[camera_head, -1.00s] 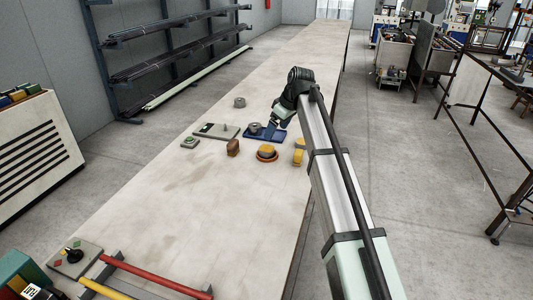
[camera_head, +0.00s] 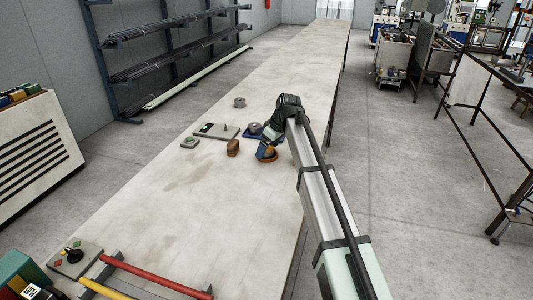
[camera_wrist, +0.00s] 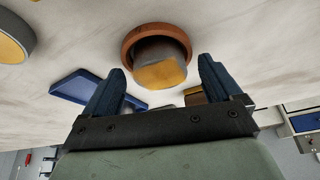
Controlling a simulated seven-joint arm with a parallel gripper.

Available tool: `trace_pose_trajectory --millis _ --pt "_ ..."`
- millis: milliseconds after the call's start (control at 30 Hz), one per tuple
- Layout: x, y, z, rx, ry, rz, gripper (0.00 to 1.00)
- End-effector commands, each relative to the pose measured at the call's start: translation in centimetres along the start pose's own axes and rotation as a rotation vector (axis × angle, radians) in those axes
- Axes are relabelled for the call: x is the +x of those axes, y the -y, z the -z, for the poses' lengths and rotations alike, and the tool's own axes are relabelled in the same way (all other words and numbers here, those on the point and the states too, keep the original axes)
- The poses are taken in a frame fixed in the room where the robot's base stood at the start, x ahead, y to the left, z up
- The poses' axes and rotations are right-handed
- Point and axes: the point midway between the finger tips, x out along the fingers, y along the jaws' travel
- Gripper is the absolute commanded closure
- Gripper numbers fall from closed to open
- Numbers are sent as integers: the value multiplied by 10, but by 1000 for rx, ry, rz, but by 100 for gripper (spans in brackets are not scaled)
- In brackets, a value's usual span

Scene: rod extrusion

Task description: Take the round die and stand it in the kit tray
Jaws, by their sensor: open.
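A grey piece with a yellow top (camera_wrist: 162,74) sits in a round orange-brown dish (camera_wrist: 127,42); the dish's rim also shows in the head view (camera_head: 267,159). My gripper (camera_head: 267,148) is open above the dish. In the wrist view my gripper (camera_wrist: 163,68) has one fingertip on each side of the piece, with no visible contact. A blue tray (camera_head: 249,136), seemingly the kit tray, lies just behind with a grey round part (camera_head: 254,127) on it. A second grey-rimmed yellow piece (camera_wrist: 14,40) shows at the wrist view's left edge. I cannot tell which piece is the round die.
A brown block (camera_head: 233,147) stands left of the dish. A grey-green plate (camera_head: 216,131), a small green block (camera_head: 190,142) and a grey ring (camera_head: 240,102) lie farther left and back. Red (camera_head: 155,273) and yellow bars lie at the near end. The table between is clear.

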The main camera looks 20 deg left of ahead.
Motion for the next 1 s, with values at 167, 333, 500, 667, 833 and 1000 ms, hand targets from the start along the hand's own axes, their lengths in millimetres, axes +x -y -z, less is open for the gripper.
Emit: trace_pose_trajectory --millis 167,333,500,667,833,1000 --pt "2 0 0 0 0 -1 8" --pt "2 0 0 0 0 -1 20" --pt "2 0 0 0 0 0 36" --pt "2 0 0 0 0 -1 52" --pt "2 0 0 0 0 -1 68" --pt "2 0 0 0 0 -1 84"
